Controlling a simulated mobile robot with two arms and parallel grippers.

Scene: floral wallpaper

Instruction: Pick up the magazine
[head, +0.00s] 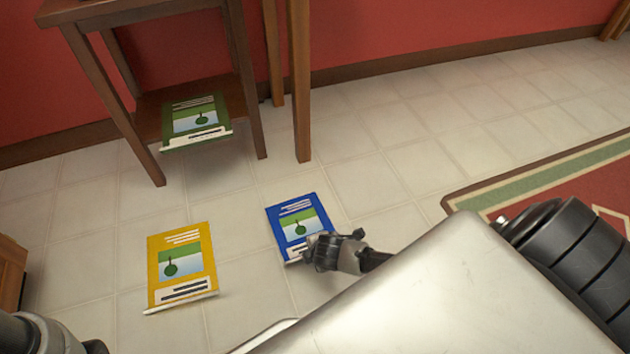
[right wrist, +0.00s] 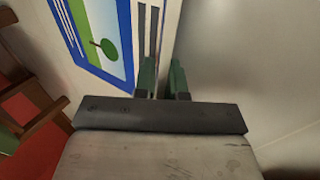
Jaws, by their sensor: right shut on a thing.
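A blue magazine (head: 297,222) with a green-tree picture shows beyond my body in the head view. My right gripper (head: 318,248) is at its near right edge and shut on it. In the right wrist view the blue magazine (right wrist: 100,42) fills the upper left, and my right gripper's fingers (right wrist: 163,82) are at its edge. I cannot tell whether the magazine is clear of the floor. A yellow magazine (head: 180,262) lies on the floor to the left. A green magazine (head: 195,118) lies on the low shelf of a wooden table. My left gripper is out of view.
The wooden table (head: 250,110) stands against the red wall at the back left, its legs near the magazines. A patterned rug (head: 555,175) lies at the right. Pale tiled floor (head: 400,130) is clear between the table and rug. A wooden piece (head: 10,270) stands at the left edge.

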